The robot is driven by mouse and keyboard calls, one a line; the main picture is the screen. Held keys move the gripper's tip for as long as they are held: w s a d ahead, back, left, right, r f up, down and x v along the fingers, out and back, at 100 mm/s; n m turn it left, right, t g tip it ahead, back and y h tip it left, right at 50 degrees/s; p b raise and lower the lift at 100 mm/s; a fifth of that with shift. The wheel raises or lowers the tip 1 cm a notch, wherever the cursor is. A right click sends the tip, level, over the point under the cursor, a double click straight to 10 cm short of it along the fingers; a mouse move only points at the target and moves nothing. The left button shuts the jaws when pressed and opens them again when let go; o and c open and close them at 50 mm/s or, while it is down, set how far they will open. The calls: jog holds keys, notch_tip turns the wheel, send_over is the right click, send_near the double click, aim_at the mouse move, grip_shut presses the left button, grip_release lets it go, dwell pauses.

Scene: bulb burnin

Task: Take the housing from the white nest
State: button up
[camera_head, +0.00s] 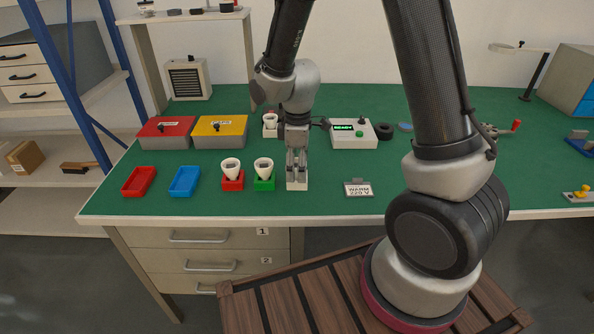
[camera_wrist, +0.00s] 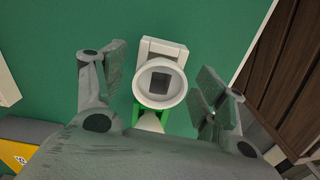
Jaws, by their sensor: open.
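The white nest (camera_head: 297,185) stands on the green table top, right of the green nest (camera_head: 264,184). My gripper (camera_head: 297,178) is directly above it, pointing down, and hides the housing in the head view. In the wrist view the white housing (camera_wrist: 160,66) shows as a round cup with a dark square opening, sitting at the white nest (camera_wrist: 164,47). My gripper (camera_wrist: 163,88) is open, with one finger on each side of the housing and visible gaps to it. How deep the fingertips reach is hard to tell.
A green nest and a red nest (camera_head: 232,184) with white housings stand close on the left. A tester with a green display (camera_head: 352,140) stands back right. A WARM 220 V sign (camera_head: 358,189) is at the front right.

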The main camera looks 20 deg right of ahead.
jog(key=c, duration=1)
notch_tip(320, 180, up, 15)
jog(key=shift+f, duration=0.2)
dwell(0.5)
